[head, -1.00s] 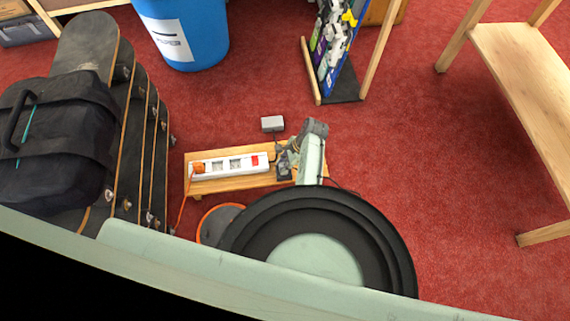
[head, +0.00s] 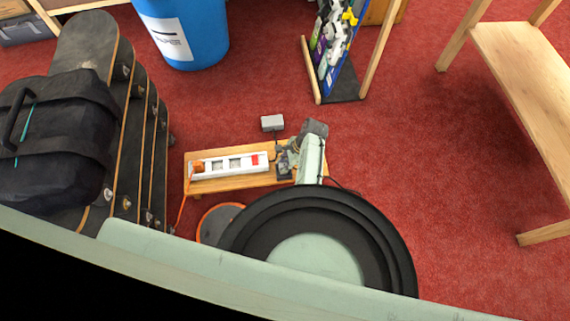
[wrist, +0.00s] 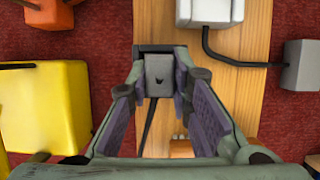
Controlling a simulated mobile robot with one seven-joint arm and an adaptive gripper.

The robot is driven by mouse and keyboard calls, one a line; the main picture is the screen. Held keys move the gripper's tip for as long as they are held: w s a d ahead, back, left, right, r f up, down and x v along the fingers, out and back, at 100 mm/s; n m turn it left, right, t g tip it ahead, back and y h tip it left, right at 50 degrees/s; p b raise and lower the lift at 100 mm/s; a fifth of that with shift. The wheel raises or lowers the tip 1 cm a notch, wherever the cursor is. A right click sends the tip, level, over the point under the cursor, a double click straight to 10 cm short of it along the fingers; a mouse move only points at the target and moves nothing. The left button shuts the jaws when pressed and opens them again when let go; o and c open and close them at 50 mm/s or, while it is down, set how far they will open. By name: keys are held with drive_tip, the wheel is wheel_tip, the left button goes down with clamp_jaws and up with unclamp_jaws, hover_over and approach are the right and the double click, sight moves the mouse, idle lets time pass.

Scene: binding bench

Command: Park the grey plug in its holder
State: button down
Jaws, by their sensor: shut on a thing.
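The grey plug (wrist: 158,74) sits between my fingertips in the wrist view, its dark cable running down the picture. My gripper (wrist: 160,80) is shut on it. A dark square holder (wrist: 160,47) frames the plug's far end; I cannot tell whether the plug is seated in it or just above it. In the head view my gripper (head: 290,158) is low over the right end of the wooden bench (head: 235,184), and my arm hides the plug there. A dark block (head: 285,173) shows beside the gripper.
A white power strip (head: 230,163) with an orange plug (head: 197,168) and red switch lies left of my gripper. A grey box (head: 272,123) stands behind. The wrist view shows a yellow block (wrist: 45,105) at left.

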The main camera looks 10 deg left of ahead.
drive_tip(key=shift+f, duration=0.1)
idle(0.3)
drive_tip(key=c, duration=1.4)
unclamp_jaws()
drive_tip(key=shift+o, duration=0.2)
